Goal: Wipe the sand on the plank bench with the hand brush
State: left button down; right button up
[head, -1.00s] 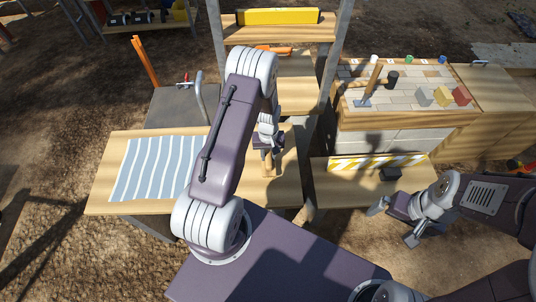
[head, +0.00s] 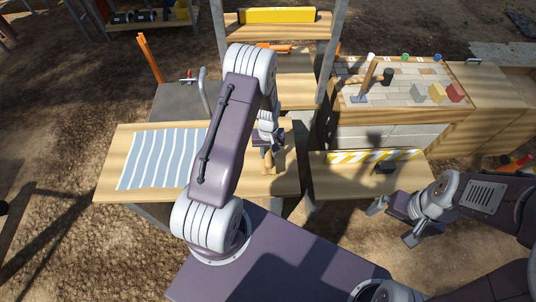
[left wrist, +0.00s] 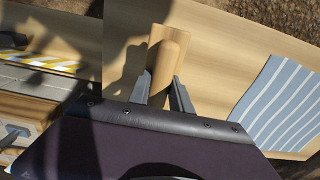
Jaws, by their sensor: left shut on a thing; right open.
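My left gripper (head: 267,146) is shut on the hand brush (head: 267,160), whose pale wooden body shows just below it in the head view. In the left wrist view the wooden piece (left wrist: 163,62) stands between the two dark fingers. The brush is over the wooden plank top (head: 285,180); I cannot tell whether it touches. Bristles are not visible. I cannot make out sand on the planks, and my left arm hides part of the top. My right gripper (head: 394,222) is open and empty, in front of the right-hand bench.
A blue-and-white striped cloth (head: 162,158) lies on the left of the plank top. Shelf posts rise behind. A tiled counter (head: 400,75) stands at the back right.

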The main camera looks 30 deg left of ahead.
pick_arm(q)
jog(key=shift+r+p, duration=1.35)
jog(key=shift+r, duration=0.8)
